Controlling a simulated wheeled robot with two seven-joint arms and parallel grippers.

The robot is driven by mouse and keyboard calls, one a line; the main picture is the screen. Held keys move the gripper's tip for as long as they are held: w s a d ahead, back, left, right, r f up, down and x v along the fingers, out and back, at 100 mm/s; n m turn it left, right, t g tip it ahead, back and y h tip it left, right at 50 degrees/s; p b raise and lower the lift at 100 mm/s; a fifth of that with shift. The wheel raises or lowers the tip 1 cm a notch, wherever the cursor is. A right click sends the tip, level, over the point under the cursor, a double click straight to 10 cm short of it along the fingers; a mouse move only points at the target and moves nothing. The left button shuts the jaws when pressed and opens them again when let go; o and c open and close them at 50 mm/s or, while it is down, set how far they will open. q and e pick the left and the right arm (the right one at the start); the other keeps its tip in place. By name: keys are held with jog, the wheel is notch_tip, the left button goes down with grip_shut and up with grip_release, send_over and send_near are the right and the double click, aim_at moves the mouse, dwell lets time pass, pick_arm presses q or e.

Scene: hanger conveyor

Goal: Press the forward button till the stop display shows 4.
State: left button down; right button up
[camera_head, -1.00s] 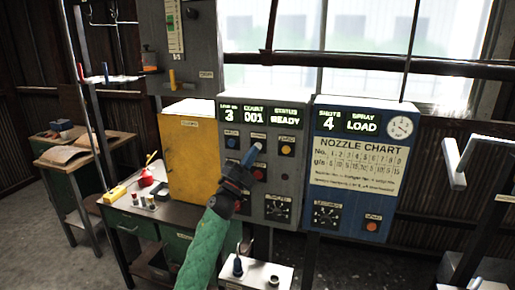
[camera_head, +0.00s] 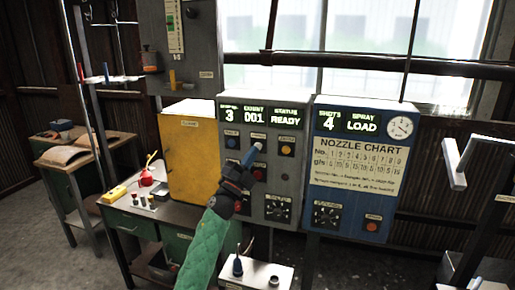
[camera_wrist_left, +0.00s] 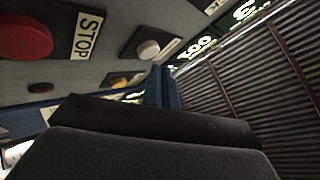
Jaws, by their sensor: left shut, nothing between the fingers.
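The grey control panel (camera_head: 272,103) stands in the middle of the head view. Its leftmost display (camera_head: 229,114) reads 3, beside a count of 001 and READY. A blue button (camera_head: 232,142), a pale button (camera_head: 258,146), an orange button (camera_head: 287,149) and a red button (camera_head: 258,174) are on its face; their small labels are too blurred to read there. My left gripper (camera_head: 250,156) is shut and empty, its blue fingertips just below the pale button. The left wrist view shows the white button (camera_wrist_left: 148,49) beside the fingertips (camera_wrist_left: 158,76); contact cannot be told. My right gripper is not in view.
A red STOP button (camera_wrist_left: 25,36) shows close by in the wrist view. A blue nozzle-chart panel (camera_head: 358,213), reading 4 and LOAD, adjoins on the right. A yellow cabinet (camera_head: 190,155) stands on the left, above a workbench (camera_head: 150,215). A white box (camera_head: 262,275) lies below the panel.

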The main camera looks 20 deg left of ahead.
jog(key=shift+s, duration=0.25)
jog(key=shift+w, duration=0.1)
pick_arm(q)
jog(key=shift+w, duration=0.45)
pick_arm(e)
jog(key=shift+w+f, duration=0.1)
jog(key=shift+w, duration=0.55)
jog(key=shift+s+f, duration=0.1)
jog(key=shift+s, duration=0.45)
pick_arm(q)
jog(key=shift+w, duration=0.15)
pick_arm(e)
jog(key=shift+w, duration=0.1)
